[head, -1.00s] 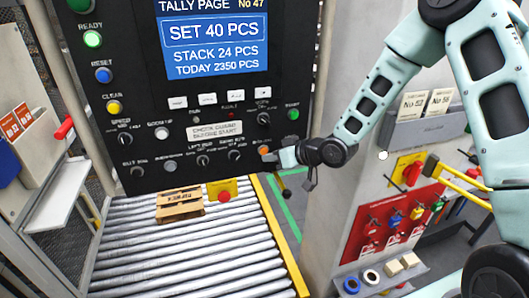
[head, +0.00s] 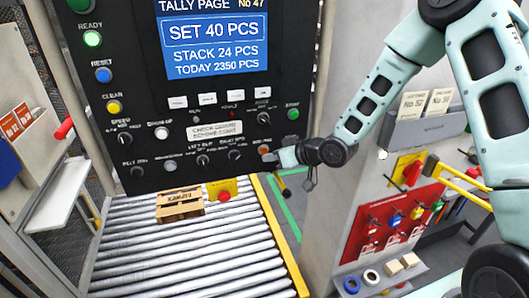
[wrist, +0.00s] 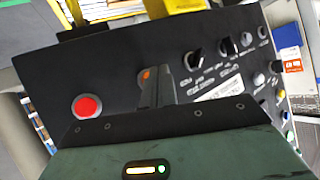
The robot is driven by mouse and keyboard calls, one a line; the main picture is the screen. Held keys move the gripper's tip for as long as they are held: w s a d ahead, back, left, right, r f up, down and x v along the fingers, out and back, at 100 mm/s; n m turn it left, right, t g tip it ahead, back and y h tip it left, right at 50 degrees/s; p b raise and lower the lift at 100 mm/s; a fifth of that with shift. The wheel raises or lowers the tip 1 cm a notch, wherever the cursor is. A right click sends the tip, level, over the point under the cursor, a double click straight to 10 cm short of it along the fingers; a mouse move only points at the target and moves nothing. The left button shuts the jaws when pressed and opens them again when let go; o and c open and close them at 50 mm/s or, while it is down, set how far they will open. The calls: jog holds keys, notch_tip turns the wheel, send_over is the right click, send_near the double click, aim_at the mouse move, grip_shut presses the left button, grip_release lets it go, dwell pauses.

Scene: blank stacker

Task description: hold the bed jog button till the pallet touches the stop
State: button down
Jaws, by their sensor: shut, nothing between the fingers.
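The orange button (head: 264,150), which I take for the bed jog, is at the lower right of the black control panel; its label is unreadable. My gripper (head: 274,157) is shut with its tips at that button, and it holds nothing. In the wrist view the shut fingers (wrist: 157,88) partly cover the orange button (wrist: 146,74); I cannot tell whether they press it. The wooden pallet (head: 180,207) lies on the roller bed (head: 190,258), just below the panel's lower edge.
Knobs (head: 235,155) sit left of the orange button. A red button (wrist: 87,106) shows in the wrist view.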

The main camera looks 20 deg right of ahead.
jog(key=shift+w, duration=0.15)
dwell(0.7)
jog(key=shift+w, duration=0.25)
